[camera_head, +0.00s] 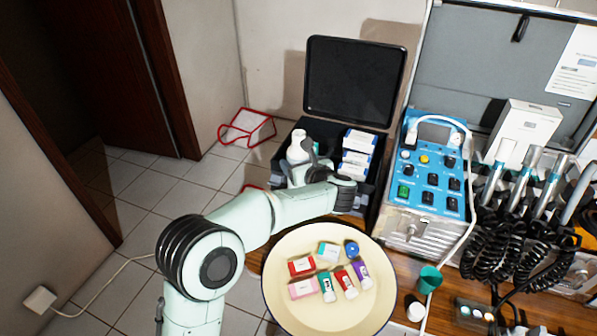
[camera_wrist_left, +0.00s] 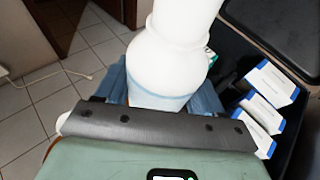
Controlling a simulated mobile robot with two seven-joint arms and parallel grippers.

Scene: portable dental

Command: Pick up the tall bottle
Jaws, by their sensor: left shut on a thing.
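The tall bottle (camera_head: 297,146) is white and stands at the left side of the open black case in the head view. It fills the middle of the left wrist view (camera_wrist_left: 168,62), with its wide shoulder and neck showing. My left gripper (camera_head: 306,172) is shut on the bottle, its blue-grey fingers on both sides of the bottle in the left wrist view (camera_wrist_left: 162,98). The bottle's lower part is hidden by the gripper, and I cannot tell whether it still rests in the case. My right gripper is not in view.
The black case (camera_head: 353,82) holds white and blue boxes (camera_head: 357,150) right of the bottle. A round cream tray (camera_head: 285,312) with several small boxes and tubes lies in front. A blue dental unit (camera_head: 433,175) with coiled cords stands right.

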